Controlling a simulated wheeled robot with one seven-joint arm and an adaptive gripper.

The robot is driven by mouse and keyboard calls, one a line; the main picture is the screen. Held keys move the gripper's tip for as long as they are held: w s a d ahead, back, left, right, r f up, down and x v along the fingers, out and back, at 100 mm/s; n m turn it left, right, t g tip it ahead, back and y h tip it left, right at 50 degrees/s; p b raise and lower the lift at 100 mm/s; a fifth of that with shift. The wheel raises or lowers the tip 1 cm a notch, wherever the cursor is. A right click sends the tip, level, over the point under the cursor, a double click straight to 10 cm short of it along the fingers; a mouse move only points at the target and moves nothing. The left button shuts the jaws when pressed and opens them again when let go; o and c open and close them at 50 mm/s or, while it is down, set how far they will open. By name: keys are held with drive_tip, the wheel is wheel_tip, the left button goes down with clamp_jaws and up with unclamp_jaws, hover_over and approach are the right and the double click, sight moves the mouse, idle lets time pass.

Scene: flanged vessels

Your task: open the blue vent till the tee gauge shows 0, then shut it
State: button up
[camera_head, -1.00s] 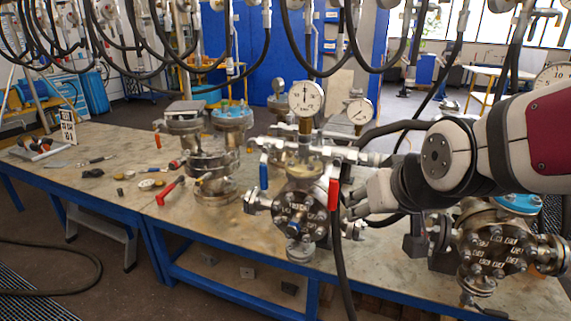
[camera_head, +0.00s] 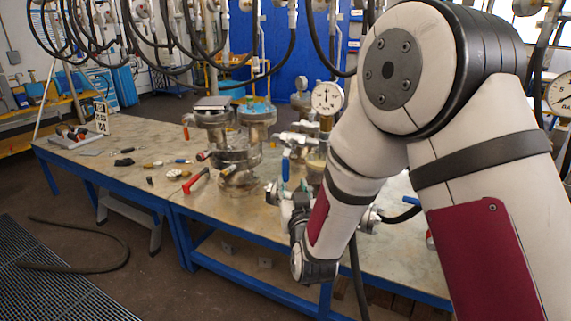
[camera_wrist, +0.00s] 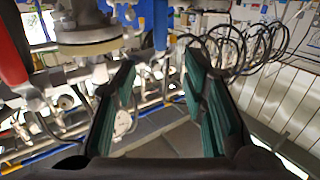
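The blue vent lever (camera_head: 285,165) hangs upright on the left side of the middle vessel's fittings in the head view. A blue handle (camera_wrist: 160,26) shows in the wrist view, just beyond and between my fingertips. My gripper (camera_wrist: 160,66) is open, its green-padded fingers apart with nothing between them. A round gauge (camera_head: 327,97) stands above the vessel, needle near upright, figures too small to read. A pale dial (camera_wrist: 123,122) also shows in the wrist view, unreadable.
A red handle (camera_wrist: 12,50) and a flange (camera_wrist: 88,36) are close on the left in the wrist view. Another flanged vessel (camera_head: 236,150) stands left of my arm. Loose tools and a red-handled item (camera_head: 196,180) lie on the table (camera_head: 150,205). Black hoses hang above.

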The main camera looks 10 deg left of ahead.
sight(286, 165)
drive_tip(key=x, duration=1.3)
drive_tip(key=shift+w, duration=0.4)
clamp_jaws()
